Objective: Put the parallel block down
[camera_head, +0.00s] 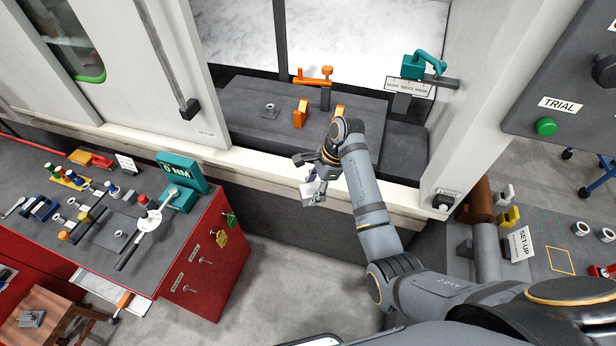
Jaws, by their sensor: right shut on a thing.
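My right arm reaches up the middle of the head view, and its gripper (312,182) is in front of the machine's sill. It is shut on a small pale block (307,191), seemingly the parallel block, which is held in the air over the gap between the machine and the red cabinet. The fingers hide part of the block. My left gripper is not in view.
The machine's dark table (240,105) lies behind the sill, with an orange block (301,112) and a small grey part (269,110) on it. The red cabinet's top (95,270) at left is crowded with tools. A set-up bench stands at right (560,225).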

